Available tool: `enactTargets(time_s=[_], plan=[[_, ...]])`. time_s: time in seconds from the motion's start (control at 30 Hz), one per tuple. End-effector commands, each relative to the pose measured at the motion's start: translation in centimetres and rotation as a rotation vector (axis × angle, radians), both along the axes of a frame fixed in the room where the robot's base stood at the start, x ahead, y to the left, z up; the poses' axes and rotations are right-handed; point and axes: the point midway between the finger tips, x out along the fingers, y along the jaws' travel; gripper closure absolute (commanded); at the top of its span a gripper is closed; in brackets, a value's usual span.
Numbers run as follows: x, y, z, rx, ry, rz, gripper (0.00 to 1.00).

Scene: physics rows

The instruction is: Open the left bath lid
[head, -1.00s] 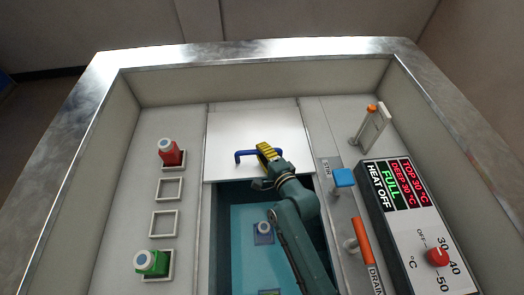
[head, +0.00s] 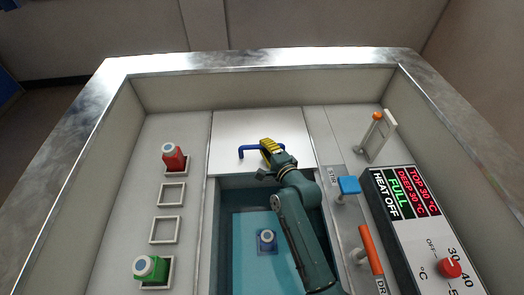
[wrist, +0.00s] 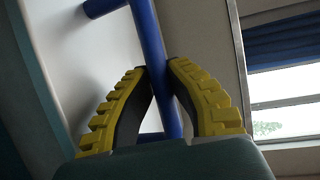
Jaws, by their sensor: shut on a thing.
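The white bath lid (head: 230,127) lies at the far end of the bath opening, and blue water (head: 240,260) shows in front of it. A blue bar handle (head: 247,150) stands on the lid near its front edge. My gripper (head: 267,147), with yellow ribbed fingers, is shut on the handle's right part. In the wrist view the two fingers (wrist: 160,85) close around the blue bar (wrist: 152,50). My arm hides part of the opening's right side and the handle's right end.
A blue-capped bottle (head: 267,240) sits in the water. Red (head: 174,158) and green (head: 150,268) bottles stand in square holders at left, with two empty holders between. At right are a blue lever (head: 348,185), an orange lever (head: 370,248) and a control panel (head: 400,195).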

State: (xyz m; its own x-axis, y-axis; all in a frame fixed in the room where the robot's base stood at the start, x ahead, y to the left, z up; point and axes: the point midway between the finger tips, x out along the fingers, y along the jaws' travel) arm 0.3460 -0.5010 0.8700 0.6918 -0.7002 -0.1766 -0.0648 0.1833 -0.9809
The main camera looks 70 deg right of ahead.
Motion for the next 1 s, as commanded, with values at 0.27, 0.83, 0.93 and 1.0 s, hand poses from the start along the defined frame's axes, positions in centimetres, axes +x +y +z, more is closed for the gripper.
enactTargets(time_s=[0.27,0.83,0.93,1.0], plan=[[0.1,0.1,-0.1,0.002,0.0,0.002,0.55],[-3.7,3.8,0.7,0.002,0.001,0.0,0.55],[-5.4,5.5,1.2,0.004,0.001,0.0,0.55],[-6.4,6.5,1.5,0.004,0.0,0.0,0.55]])
